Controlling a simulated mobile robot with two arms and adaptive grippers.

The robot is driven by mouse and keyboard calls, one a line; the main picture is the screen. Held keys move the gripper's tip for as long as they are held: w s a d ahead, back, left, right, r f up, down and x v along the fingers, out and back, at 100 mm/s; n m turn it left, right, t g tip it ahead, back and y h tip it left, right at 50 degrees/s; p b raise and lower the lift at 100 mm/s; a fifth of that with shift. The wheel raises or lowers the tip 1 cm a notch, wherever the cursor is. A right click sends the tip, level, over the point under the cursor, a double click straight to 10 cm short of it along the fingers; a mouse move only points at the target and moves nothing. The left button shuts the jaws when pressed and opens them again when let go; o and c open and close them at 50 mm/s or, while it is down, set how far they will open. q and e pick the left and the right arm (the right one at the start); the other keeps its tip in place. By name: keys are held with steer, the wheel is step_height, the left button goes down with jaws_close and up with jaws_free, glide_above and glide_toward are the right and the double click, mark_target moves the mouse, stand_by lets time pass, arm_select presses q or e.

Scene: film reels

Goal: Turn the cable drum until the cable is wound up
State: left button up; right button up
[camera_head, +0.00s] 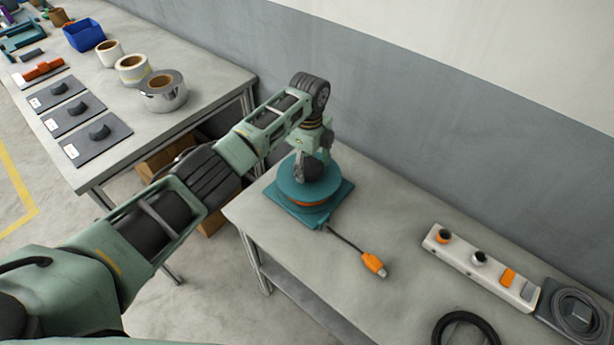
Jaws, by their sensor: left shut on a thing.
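The cable drum (329,189) is a teal round reel on a square teal base on the near grey table. An orange band shows under its top disc. A dark cable (345,240) runs out from the base toward the front right and ends in an orange plug (374,264) lying on the table. My left gripper (311,165) points down over the top of the drum and is shut on its dark knob (308,172). The fingers partly hide the knob. My right gripper is not in view.
A second table (190,122) at the left holds tape rolls, a blue bin (84,35) and dark plates.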

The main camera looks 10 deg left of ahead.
arm_select(q)
steer(key=shift+s+n, duration=0.1)
steer(key=shift+n, duration=0.5)
steer(key=shift+n+p, duration=0.35)
steer(key=shift+n, duration=0.05)
steer(key=n+p, duration=0.1)
steer(key=n, duration=0.1)
steer(key=shift+n, duration=0.4)
steer(key=shift+n+p, duration=0.3)
steer(key=shift+n, duration=0.6)
steer(key=n, duration=0.3)
steer(key=shift+p, duration=0.4)
steer(key=shift+d+f+n+p, duration=0.15)
steer(key=shift+n+p, duration=0.15)
steer(key=shift+n, duration=1.5)
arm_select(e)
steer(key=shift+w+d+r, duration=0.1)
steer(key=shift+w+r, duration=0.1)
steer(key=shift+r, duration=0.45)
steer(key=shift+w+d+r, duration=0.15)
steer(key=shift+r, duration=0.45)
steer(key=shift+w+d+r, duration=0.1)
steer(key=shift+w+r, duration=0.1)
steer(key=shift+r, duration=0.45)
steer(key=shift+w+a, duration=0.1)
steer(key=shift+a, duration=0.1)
